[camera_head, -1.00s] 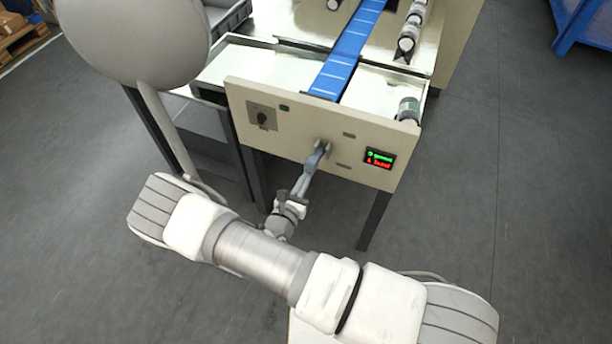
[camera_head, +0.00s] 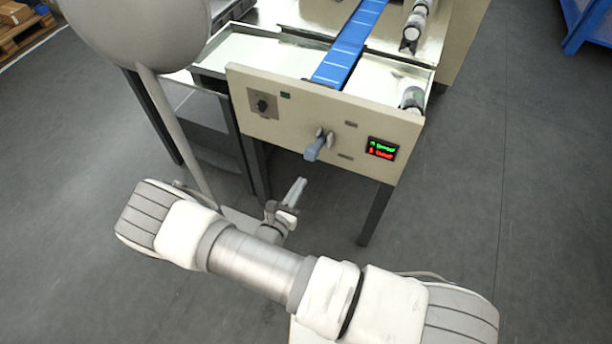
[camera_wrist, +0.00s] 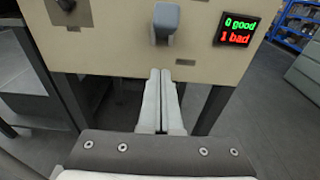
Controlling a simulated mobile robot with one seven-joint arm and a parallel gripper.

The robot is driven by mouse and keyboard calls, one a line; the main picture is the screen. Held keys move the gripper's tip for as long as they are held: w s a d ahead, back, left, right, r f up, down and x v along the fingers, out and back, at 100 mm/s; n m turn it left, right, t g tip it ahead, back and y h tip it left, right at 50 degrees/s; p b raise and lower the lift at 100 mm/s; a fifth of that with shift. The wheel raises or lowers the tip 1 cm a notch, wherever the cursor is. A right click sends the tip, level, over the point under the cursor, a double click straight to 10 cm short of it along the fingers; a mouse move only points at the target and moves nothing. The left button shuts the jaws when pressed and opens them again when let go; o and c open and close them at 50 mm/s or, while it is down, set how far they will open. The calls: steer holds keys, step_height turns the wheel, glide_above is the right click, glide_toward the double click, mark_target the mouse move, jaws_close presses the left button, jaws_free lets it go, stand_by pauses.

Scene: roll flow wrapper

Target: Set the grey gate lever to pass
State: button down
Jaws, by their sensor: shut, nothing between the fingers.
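The grey gate lever (camera_head: 318,147) sticks out from the beige front panel (camera_head: 290,128) of the machine, and its handle end points down and to the left in the head view. In the wrist view the lever (camera_wrist: 165,20) shows at the top, just beyond the fingertips. My gripper (camera_head: 302,181) is shut and empty, below the lever and apart from it. In the wrist view the two fingers of my gripper (camera_wrist: 160,75) lie side by side. Which lever setting is pass cannot be read on the panel.
A display (camera_wrist: 238,30) right of the lever reads "0 good" and "1 bad". A black knob (camera_head: 262,104) sits on the panel's left. A blue belt (camera_head: 345,55) runs behind the panel, with a can (camera_head: 412,98) at the right. The floor in front is clear.

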steer(key=v, duration=0.6)
steer(key=shift+s+r, duration=0.25)
steer(key=shift+r, duration=0.05)
steer(key=shift+a+r, duration=0.1)
steer(key=shift+a, duration=0.05)
steer(key=d+r+m+g+h+p, duration=0.2)
steer(key=d+r+m+g, duration=0.6)
steer(key=r, duration=0.5)
steer(key=d+r+m+g+h+p, duration=0.1)
steer(key=d+r+m+g+h, duration=0.1)
steer(key=d+r+m+g, duration=0.7)
steer(key=s+d+r+m+t+y+p, duration=0.1)
steer(key=s+r+m+t+y, duration=0.1)
steer(key=r+m, duration=0.3)
steer(key=s+d+r+m+t+y+p, duration=0.1)
steer(key=s+r+m+y, duration=0.3)
steer(key=r, duration=0.7)
steer(key=s+d+r+m+t+y+p, duration=0.1)
steer(key=s+r+m+t+y, duration=0.2)
steer(key=r+m, duration=0.3)
steer(key=shift+s+d+r+t+y, duration=0.3)
steer(key=shift+s+d+r+t, duration=0.15)
steer(key=shift+s+r, duration=0.55)
steer(key=shift+w, duration=0.1)
